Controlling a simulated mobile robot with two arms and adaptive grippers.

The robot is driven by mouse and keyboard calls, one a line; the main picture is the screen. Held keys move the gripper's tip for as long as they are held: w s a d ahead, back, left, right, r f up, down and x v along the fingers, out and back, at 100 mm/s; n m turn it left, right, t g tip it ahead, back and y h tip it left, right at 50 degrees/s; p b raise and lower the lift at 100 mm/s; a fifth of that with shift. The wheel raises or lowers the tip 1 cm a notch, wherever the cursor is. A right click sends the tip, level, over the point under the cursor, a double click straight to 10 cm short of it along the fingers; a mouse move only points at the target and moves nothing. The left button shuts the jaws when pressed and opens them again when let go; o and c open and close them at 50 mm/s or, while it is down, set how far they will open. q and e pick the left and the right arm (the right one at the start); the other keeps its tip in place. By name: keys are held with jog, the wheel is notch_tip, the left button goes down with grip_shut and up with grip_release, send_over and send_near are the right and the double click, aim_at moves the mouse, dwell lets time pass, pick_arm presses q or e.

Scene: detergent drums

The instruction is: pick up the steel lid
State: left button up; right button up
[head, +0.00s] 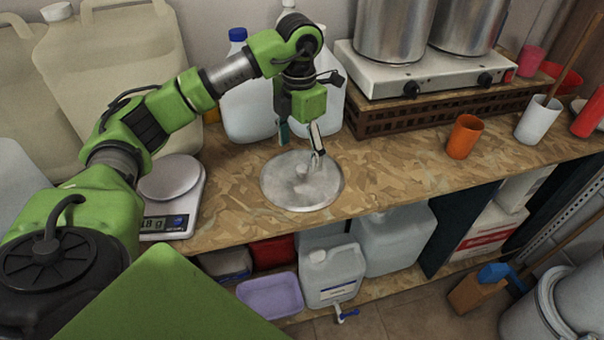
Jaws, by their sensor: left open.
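The steel lid (283,192) is a round, grey metal disc lying flat on the wooden worktop, with a small handle near its middle. My left gripper (299,150) points down just above the lid's far part. Its fingers are apart, and nothing shows between them. One finger appears close to the lid's handle, but I cannot tell whether it touches. My right gripper is not in the head view.
A scale (179,215) stands left of the lid on the worktop (400,165). Jugs (247,103) stand behind my gripper. A hotplate (385,78) with two steel pots is at the back right. An orange cup (464,137) stands to the right. The worktop between lid and cup is clear.

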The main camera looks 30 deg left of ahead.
aim_at(302, 167)
pick_arm(q)
notch_tip(302, 167, down, 2)
jog(key=shift+w+d+p, duration=0.1)
jog(key=shift+w+p, duration=0.05)
jog(key=shift+p, duration=0.35)
notch_tip(302, 167, down, 2)
jog(key=shift+f+p, duration=0.25)
jog(key=shift+p, duration=0.35)
jog(key=shift+w+f, duration=0.15)
jog(key=shift+f, duration=0.7)
jog(key=c, duration=2.1)
grip_shut()
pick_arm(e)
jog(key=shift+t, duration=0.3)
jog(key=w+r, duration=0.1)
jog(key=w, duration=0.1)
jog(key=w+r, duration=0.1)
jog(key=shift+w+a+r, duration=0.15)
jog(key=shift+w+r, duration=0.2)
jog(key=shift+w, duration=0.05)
